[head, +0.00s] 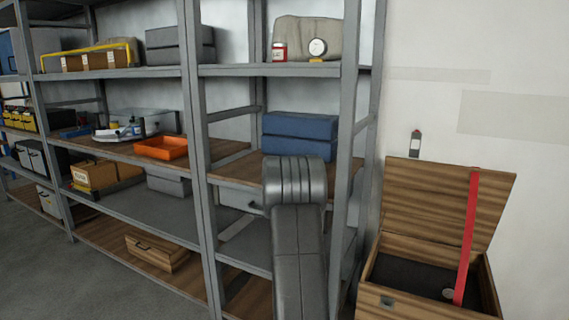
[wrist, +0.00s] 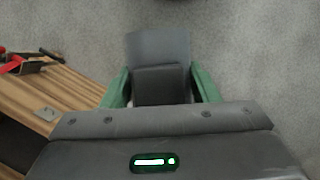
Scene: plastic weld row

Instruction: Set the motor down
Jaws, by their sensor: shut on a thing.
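In the wrist view my gripper (wrist: 162,78) has its two green fingers on either side of a dark grey, block-shaped thing, which I take for the motor (wrist: 160,88). The fingers are shut on it. A lighter grey flat part shows at its far end. Bare grey floor shows around and beyond it; its height above the floor is hard to tell. The head view shows neither the gripper nor the motor, only my grey arm in the middle foreground.
An open wooden chest (head: 445,168) with a red strap (head: 467,235) stands at the right by the wall. Its wooden edge (wrist: 65,95) is close left of my gripper. A metal shelf rack (head: 345,110) with boxes and an orange tray (head: 161,148) fills the left and middle.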

